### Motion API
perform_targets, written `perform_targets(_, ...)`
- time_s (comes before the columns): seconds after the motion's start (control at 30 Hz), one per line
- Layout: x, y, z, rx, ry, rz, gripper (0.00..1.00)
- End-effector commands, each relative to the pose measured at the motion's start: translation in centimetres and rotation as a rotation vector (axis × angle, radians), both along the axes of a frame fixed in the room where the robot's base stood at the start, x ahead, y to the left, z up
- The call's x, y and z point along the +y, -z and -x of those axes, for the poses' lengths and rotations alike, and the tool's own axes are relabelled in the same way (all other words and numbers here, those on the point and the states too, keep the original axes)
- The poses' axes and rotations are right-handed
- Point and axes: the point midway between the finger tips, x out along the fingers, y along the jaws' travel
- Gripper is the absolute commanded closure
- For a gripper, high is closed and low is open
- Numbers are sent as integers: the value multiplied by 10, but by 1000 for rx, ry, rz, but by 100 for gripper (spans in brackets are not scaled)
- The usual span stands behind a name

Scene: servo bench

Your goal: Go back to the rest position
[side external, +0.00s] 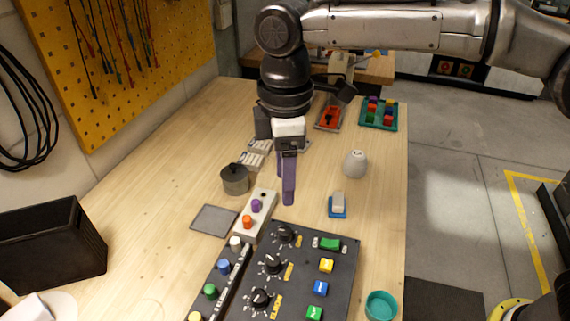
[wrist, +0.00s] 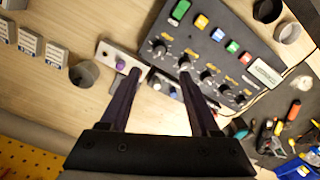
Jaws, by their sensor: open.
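My gripper (side external: 287,190) hangs pointing down above the wooden bench, just behind a white block with a purple knob (side external: 256,205) and an orange knob (side external: 247,222). Its purple fingers are apart in the wrist view (wrist: 156,100), with nothing held between them. The black control panel (side external: 335,270) with dials and coloured buttons lies in front of it in the side view. In the wrist view the panel (wrist: 215,50) is beyond the fingers, and the left finger hides part of the white block (wrist: 108,51).
A dark pot (side external: 235,180) and a grey square pad (side external: 214,220) lie left of the gripper. A grey cup (side external: 355,163) and a blue-based block (side external: 338,206) stand to the right. A teal bowl (side external: 381,305) sits at the front right. A pegboard (side external: 120,60) lines the left wall.

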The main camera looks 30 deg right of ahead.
Motion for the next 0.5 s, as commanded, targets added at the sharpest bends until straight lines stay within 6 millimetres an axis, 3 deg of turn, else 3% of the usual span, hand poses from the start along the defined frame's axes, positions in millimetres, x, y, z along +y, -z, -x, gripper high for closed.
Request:
perform_targets(0.2, 0, -17, 0, 0, 0, 0, 37)
perform_targets(0.5, 0, -19, 0, 0, 0, 0, 37)
